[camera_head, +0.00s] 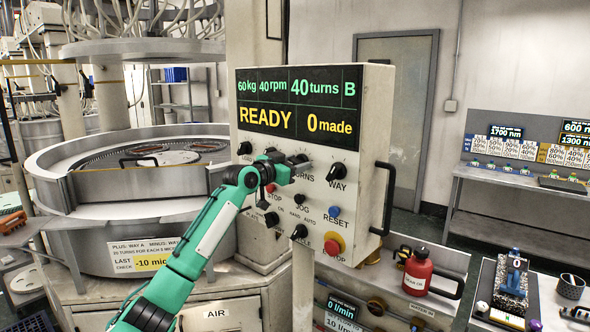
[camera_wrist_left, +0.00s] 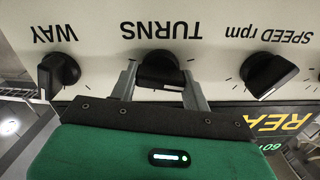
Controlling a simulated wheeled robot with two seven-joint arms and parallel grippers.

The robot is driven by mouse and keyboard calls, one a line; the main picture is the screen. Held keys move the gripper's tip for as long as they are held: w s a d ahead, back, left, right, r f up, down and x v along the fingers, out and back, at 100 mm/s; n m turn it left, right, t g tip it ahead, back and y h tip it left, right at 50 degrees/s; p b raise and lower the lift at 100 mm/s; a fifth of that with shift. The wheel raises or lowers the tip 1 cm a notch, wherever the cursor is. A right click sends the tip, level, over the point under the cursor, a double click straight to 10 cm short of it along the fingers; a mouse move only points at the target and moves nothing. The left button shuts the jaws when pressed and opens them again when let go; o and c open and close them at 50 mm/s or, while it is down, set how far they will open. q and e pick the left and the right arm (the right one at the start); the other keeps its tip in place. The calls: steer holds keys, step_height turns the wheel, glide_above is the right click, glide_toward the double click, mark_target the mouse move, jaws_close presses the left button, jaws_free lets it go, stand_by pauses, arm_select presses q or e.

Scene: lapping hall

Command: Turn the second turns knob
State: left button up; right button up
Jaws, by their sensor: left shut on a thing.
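The control box (camera_head: 382,120) faces me at the centre of the head view, its display reading 60 kg, 40 rpm, 40 turns, B, READY and 0 made. The black turns knob (camera_wrist_left: 160,68) sits under the upside-down word TURNS in the left wrist view. My left gripper (camera_wrist_left: 160,80) is shut on this knob, one finger on each side. In the head view my left gripper (camera_head: 298,161) is at the knob row and hides most of the knob. The label there shows only in part. My right gripper is not in view.
The way knob (camera_head: 338,170) is just right of my gripper; the speed knob (camera_wrist_left: 270,75) is on its other side. Below are a blue reset button (camera_head: 334,211) and a red stop button (camera_head: 334,243). A black handle (camera_head: 385,198) sticks out at the box's right edge.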

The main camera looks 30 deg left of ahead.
arm_select(q)
steer(key=shift+m, duration=0.4)
steer(key=o, duration=1)
steer(key=shift+c, duration=0.2)
steer(key=s+a+b, duration=0.2)
steer(key=s+b, duration=0.4)
steer(key=s, duration=0.7)
steer(key=shift+s+a, duration=0.2)
steer(key=shift+s, duration=0.1)
